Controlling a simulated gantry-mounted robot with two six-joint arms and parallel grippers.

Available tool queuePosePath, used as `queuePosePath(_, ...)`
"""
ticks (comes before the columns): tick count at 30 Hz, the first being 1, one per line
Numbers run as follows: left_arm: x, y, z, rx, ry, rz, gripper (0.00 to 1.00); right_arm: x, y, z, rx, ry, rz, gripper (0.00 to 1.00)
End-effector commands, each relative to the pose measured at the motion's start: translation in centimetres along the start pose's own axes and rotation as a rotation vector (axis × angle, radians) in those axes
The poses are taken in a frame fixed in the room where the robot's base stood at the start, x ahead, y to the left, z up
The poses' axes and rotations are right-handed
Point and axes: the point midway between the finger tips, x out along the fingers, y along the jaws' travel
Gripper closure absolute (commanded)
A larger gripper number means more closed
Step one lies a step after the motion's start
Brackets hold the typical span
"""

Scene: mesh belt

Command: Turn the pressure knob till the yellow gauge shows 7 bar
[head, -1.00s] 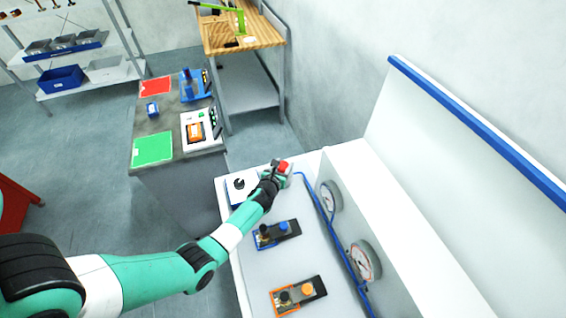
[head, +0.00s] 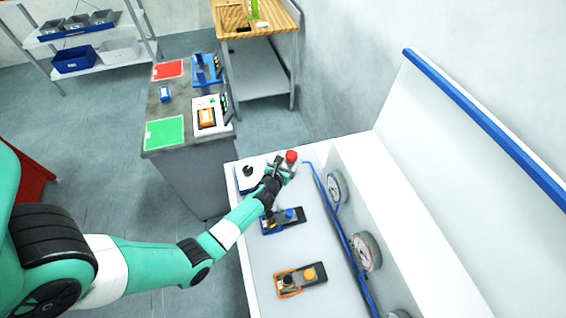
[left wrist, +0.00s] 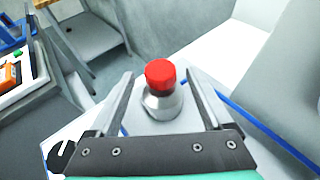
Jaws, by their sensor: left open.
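My left gripper (head: 283,168) is open at the far end of the white bench (head: 257,268). In the left wrist view its two fingers (left wrist: 160,76) stand apart on either side of a silver knob body with a red cap (left wrist: 160,73). A gap shows between the knob and each finger. The red cap (head: 291,156) also shows in the head view, just past the gripper. Round gauges (head: 334,188) (head: 366,252) sit on the panel at right. I cannot make out their readings or which is yellow. My right gripper is not in view.
A black knob on a white plate (head: 247,172) lies left of the gripper. Units with a blue knob (head: 290,214) and an orange knob (head: 309,274) stand nearer. A blue hose (head: 341,236) runs along the panel. A grey table (head: 160,112) stands beyond the bench.

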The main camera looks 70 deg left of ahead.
Motion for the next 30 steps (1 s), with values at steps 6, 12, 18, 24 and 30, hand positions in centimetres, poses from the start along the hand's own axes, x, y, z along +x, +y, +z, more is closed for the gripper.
queuePosePath(6, -5.2, 0.0, 0.2, 0.002, 0.001, -0.002, 0.17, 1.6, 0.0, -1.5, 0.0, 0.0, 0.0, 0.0)
queuePosePath(12, -7.2, 0.0, 0.1, 0.001, 0.0, -0.001, 0.17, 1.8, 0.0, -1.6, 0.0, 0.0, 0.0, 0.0)
queuePosePath(18, -7.3, 0.0, 0.0, 0.0, 0.0, 0.0, 0.17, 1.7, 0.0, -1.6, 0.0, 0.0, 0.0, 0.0)
queuePosePath(24, -7.2, 0.0, 0.0, 0.0, 0.0, 0.0, 0.17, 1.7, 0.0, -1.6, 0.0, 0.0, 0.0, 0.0)
queuePosePath(30, -7.4, -0.2, 0.2, 0.002, 0.0, -0.004, 0.17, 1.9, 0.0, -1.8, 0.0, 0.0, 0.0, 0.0)
